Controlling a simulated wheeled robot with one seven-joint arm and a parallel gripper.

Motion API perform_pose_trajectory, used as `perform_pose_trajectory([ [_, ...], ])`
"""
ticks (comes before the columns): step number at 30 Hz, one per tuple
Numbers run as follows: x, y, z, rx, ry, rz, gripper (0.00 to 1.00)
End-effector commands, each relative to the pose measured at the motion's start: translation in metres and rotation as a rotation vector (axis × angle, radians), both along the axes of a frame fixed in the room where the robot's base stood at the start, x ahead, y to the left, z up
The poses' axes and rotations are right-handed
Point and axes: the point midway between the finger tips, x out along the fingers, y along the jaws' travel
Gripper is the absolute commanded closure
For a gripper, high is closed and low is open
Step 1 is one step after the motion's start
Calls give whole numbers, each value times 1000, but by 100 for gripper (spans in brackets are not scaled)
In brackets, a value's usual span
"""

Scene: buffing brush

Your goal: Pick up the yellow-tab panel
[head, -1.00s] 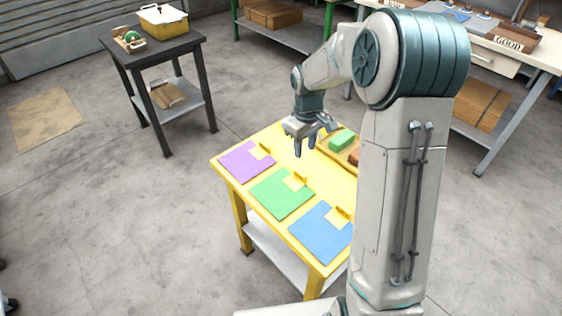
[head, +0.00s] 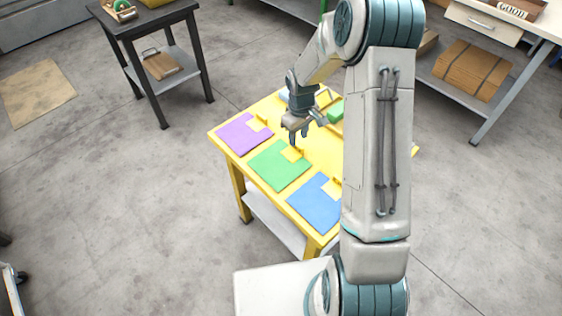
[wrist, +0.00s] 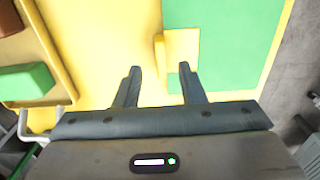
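Three flat panels lie in a row on the yellow table: a purple one (head: 240,135), a green one (head: 278,168) and a blue one (head: 314,204). Each has a yellow square with a raised yellow tab at its far corner. The green panel's yellow tab (head: 294,152) also shows in the wrist view (wrist: 160,52), with the green panel (wrist: 230,45) to its right. My gripper (head: 298,135) is above the table near the green panel's tab. In the wrist view my gripper (wrist: 160,72) is open and empty, its fingers apart with the tab between them in the picture; contact is not visible.
A green block (wrist: 28,82) and a brown block (wrist: 9,18) lie in a yellow tray left in the wrist view. The green block shows beside my arm in the head view (head: 336,111). A dark side table (head: 165,35) stands at the back left.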

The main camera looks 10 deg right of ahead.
Motion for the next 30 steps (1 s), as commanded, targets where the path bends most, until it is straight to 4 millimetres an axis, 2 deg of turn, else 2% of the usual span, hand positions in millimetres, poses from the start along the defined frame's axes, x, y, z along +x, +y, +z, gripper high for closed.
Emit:
perform_pose_trajectory([
  [3,-2,0,-19,0,2,-2,64],
  [6,-2,0,-28,0,1,-2,64],
  [14,-2,0,-32,0,-1,-1,64],
  [15,-2,0,-31,0,-1,-1,66],
  [18,-2,0,-31,1,-1,-1,94],
  [19,-2,0,-31,1,-1,-2,100],
  [30,-2,0,-30,0,-1,-2,100],
])
